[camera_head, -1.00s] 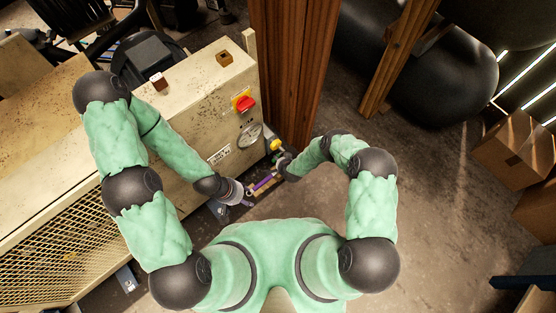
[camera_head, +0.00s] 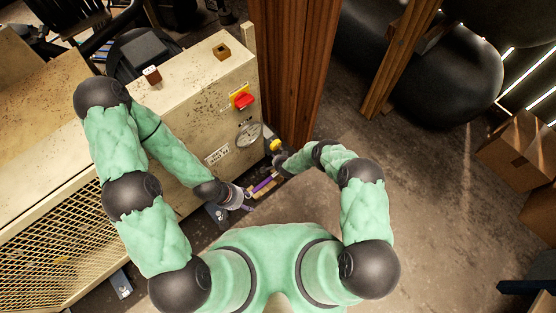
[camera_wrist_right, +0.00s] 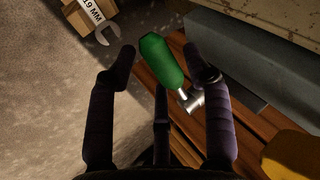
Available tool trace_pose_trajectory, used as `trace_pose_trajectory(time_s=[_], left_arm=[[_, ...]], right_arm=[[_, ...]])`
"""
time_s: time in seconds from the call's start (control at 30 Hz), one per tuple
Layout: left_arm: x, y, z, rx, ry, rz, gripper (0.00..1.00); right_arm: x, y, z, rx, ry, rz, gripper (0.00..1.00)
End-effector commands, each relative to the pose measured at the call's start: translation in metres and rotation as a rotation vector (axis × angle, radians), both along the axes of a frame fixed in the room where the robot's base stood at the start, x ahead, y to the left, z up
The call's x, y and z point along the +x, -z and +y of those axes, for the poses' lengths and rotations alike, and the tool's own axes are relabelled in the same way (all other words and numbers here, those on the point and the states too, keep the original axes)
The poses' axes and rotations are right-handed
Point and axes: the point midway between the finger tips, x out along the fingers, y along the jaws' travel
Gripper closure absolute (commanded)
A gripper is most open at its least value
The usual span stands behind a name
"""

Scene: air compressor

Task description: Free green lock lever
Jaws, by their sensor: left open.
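The green lock lever (camera_wrist_right: 163,60) shows in the right wrist view, a green handle on a silver metal pivot above wooden boards. My right gripper (camera_wrist_right: 161,66) is open, with one finger on each side of the green handle. I see no clear grip on it, and I cannot tell whether either finger touches it. In the head view my right gripper (camera_head: 263,184) is low beside the machine's front corner, and the lever cannot be made out there. My left gripper (camera_head: 248,203) is open, low in front of the machine and just left of the right gripper.
The beige compressor cabinet (camera_head: 187,113) with a red switch (camera_head: 243,101) and a dial fills the left. A wooden post (camera_head: 290,70) stands close behind. The wrist view shows a labelled box (camera_wrist_right: 88,14), a wrench (camera_wrist_right: 106,32), a grey beam (camera_wrist_right: 245,65) and a yellow part (camera_wrist_right: 290,155).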

Motion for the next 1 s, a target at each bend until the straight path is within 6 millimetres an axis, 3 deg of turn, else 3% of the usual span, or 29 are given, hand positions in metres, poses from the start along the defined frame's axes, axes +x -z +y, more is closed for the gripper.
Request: trace_pose_trajectory(time_s=[0.03,0.13,0.57,1.0], left_arm=[[0.0,0.0,0.0,0.0,0.0,0.0,0.46],[0.0,0.0,0.0,0.0,0.0,0.0,0.46],[0.0,0.0,0.0,0.0,0.0,0.0,0.46],[0.0,0.0,0.0,0.0,0.0,0.0,0.46]], right_arm=[[0.0,0.0,0.0,0.0,0.0,0.0,0.72],[0.0,0.0,0.0,0.0,0.0,0.0,1.0],[-0.001,0.004,0.0,-0.048,0.0,-0.035,1.0],[0.004,0.016,-0.006,-0.301,0.003,-0.219,1.0]])
